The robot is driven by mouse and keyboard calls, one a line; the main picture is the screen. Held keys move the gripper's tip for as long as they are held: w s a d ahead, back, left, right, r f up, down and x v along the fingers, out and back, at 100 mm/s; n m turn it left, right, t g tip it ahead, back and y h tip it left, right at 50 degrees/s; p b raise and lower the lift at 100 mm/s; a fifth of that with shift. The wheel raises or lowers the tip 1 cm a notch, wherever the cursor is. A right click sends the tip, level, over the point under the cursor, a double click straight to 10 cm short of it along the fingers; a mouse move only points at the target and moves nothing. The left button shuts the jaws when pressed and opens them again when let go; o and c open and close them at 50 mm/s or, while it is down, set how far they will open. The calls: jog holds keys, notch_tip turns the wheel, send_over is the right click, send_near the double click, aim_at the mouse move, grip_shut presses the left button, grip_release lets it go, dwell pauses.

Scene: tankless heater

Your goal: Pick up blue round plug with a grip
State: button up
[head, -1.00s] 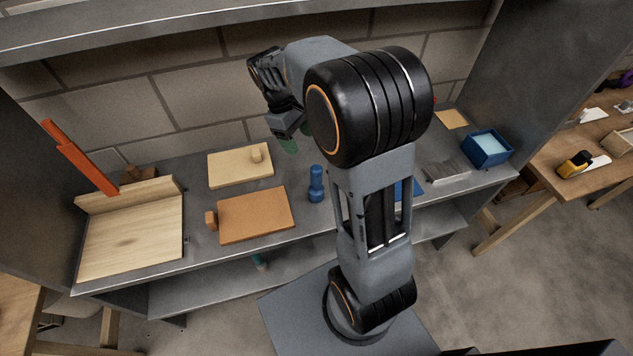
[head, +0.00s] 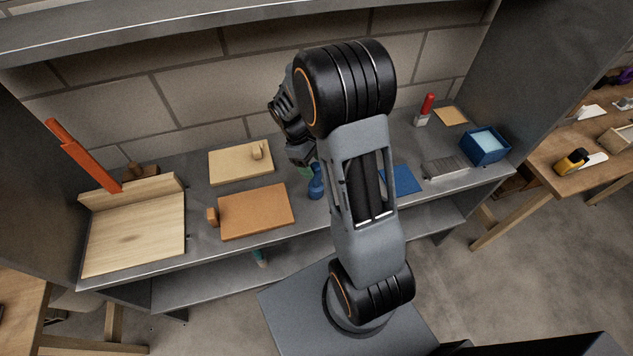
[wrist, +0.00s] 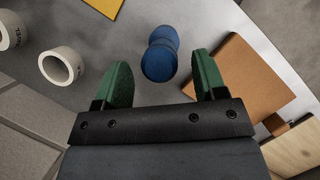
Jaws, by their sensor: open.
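The blue round plug with a grip (head: 316,184) stands on the grey bench, right of the orange-brown board. My arm hides part of its top in the head view. In the wrist view the plug (wrist: 160,58) lies ahead of my gripper (wrist: 160,82), in line with the gap between the two green fingers and a little beyond their tips. My gripper also shows in the head view (head: 307,170), above and beside the plug. It is open and empty.
An orange-brown board (head: 256,212) and a pale board (head: 241,164) lie left of the plug. A blue sheet (head: 402,181) and a blue box (head: 485,146) are to the right. White rings (wrist: 61,66) show in the wrist view. A block wall is behind.

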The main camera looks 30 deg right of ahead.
aim_at(321, 180)
jog(key=shift+x, duration=1.75)
jog(key=shift+c, duration=0.2)
jog(key=shift+r, duration=0.1)
grip_shut()
